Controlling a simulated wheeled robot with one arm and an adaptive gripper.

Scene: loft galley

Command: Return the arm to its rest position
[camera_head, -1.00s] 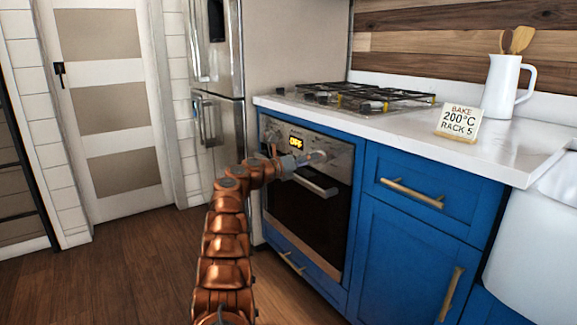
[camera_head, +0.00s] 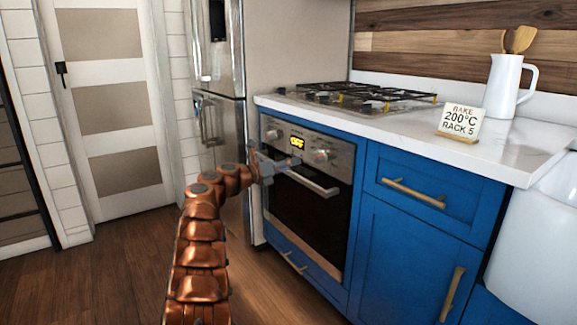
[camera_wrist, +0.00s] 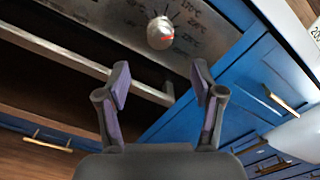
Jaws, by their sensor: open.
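My copper-coloured arm reaches up from the bottom of the head view. My gripper (camera_head: 283,164) is in front of the oven's control panel, near its left part. In the wrist view my gripper (camera_wrist: 160,85) has its two dark fingers apart, with nothing between them. The oven (camera_head: 305,200) is built into blue cabinets, and its display reads OFF. A round knob (camera_wrist: 160,33) with a red mark and temperature markings shows ahead of the fingers in the wrist view, apart from them.
The oven door handle (camera_head: 313,184) runs just below my gripper. A steel fridge (camera_head: 220,120) stands left of the oven. The white counter (camera_head: 400,128) holds a gas hob (camera_head: 350,97), a sign (camera_head: 460,122) and a white jug (camera_head: 503,88). Wooden floor (camera_head: 110,265) at the left is clear.

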